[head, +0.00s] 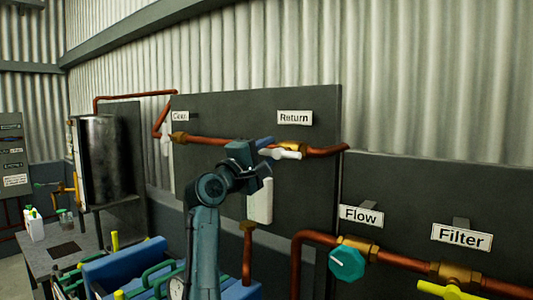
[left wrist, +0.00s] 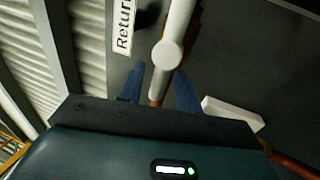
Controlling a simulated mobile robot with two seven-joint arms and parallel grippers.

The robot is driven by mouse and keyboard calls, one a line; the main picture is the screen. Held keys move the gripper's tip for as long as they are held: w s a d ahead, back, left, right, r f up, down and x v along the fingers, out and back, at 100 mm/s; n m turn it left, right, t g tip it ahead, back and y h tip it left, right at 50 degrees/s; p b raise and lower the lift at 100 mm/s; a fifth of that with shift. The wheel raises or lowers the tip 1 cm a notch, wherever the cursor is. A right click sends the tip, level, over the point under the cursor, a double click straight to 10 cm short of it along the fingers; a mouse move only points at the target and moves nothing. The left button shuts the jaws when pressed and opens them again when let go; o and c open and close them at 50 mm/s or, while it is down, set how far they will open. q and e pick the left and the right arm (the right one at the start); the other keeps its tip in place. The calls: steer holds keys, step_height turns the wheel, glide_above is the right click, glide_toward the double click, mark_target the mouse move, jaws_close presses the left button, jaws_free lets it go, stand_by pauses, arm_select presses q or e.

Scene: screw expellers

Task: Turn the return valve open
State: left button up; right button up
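The return valve (head: 290,148) sits on the copper pipe under the "Return" sign (head: 294,117) in the head view. Its white handle (head: 283,154) lies roughly along the pipe there. My left gripper (head: 266,147) is at the left end of this handle. In the left wrist view, its two blue fingers (left wrist: 159,85) stand apart, one on each side of the white handle (left wrist: 168,53). A gap shows on the left side of the handle; contact on the right side cannot be told. My right gripper is not in view.
The dark panel (head: 220,112) stands close behind the valve. A white block (head: 260,201) hangs below it. The teal flow valve knob (head: 346,263) and yellow filter valve handle (head: 448,290) are at lower right. Blue bins (head: 125,262) stand at lower left.

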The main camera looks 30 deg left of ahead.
arm_select(q)
steer(key=shift+s+f, duration=0.2)
steer(key=shift+s, duration=0.3)
steer(key=b+v, duration=0.4)
steer(key=v, duration=0.8)
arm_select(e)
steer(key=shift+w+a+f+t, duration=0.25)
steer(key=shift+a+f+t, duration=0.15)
arm_select(q)
steer(key=shift+s, duration=0.15)
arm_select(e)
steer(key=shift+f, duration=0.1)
